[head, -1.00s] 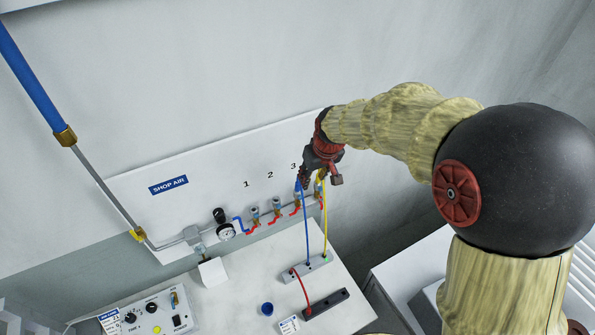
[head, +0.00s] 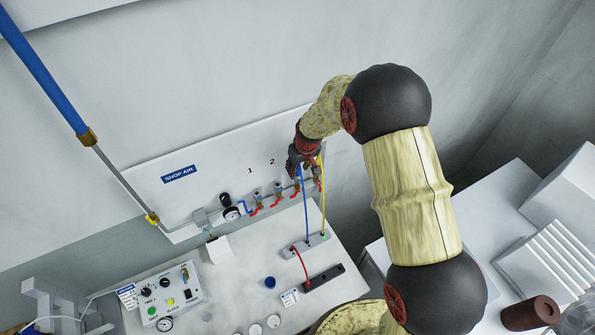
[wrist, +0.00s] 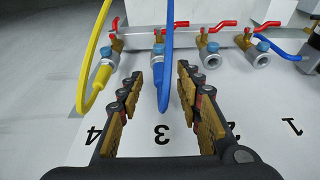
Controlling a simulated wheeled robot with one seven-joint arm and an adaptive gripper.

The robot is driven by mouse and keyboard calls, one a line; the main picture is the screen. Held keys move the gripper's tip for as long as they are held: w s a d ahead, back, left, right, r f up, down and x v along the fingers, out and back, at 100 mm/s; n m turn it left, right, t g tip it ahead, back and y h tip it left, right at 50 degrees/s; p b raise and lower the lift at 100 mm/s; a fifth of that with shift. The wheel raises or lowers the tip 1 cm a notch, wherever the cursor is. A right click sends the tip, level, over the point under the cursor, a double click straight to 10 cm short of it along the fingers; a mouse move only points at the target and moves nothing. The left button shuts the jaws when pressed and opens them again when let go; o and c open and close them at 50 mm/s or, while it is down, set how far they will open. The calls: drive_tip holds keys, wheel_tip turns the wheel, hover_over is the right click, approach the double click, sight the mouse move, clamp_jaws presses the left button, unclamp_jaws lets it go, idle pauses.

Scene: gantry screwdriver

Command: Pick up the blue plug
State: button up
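The blue plug (wrist: 162,93) is the thick blue end of the blue hose (wrist: 167,28). In the wrist view it lies between the two fingers of my gripper (wrist: 171,80), over the printed 3, nearer the left finger. A gap shows on its right side. I cannot tell whether the left finger touches it. My fingers are apart. In the head view my gripper (head: 296,170) is at the wall panel near station 3 and hides the plug. The blue hose (head: 305,215) hangs from there to a grey block on the table.
A yellow plug (wrist: 102,76) with its hose stands close by, left in the wrist view. Several red-handled valves (wrist: 212,48) line the panel. A grey block (head: 309,243), dark bar (head: 324,277), blue cup (head: 270,283) and control box (head: 165,297) are on the table.

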drive_tip(key=shift+x, duration=0.75)
clamp_jaws()
